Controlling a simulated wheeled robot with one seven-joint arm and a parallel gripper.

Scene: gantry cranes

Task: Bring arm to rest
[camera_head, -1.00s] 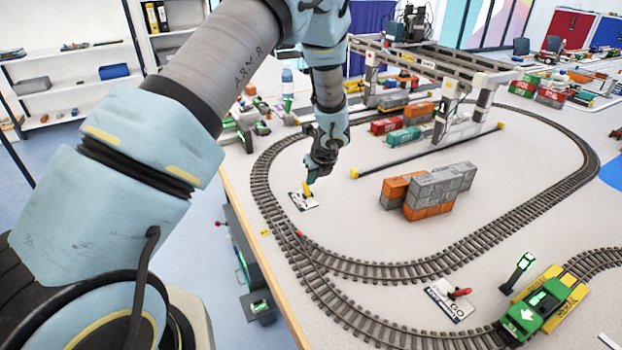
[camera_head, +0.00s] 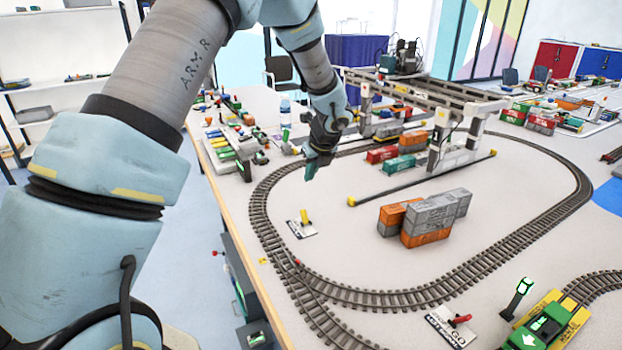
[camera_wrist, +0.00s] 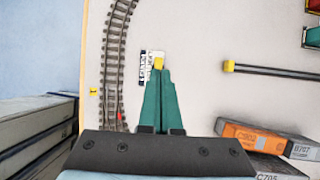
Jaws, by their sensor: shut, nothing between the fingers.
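My gripper (camera_head: 308,176) hangs over the table, inside the near left bend of the oval track, pointing down. Its fingers are shut with nothing between them; the wrist view shows the green fingers (camera_wrist: 160,85) together. A small lever with a yellow handle (camera_head: 304,216) on a white plate (camera_head: 301,229) stands on the table below my gripper, apart from it in the head view. In the wrist view the yellow handle (camera_wrist: 159,63) shows just past the fingertips.
Stacked orange and grey containers (camera_head: 425,218) stand right of my gripper. A gantry crane (camera_head: 440,130) and its yellow-ended rail (camera_head: 420,180) stand behind. Track (camera_head: 258,200) curves around at the left. A red lever (camera_head: 459,320) and a green-yellow locomotive (camera_head: 548,325) are at the near right.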

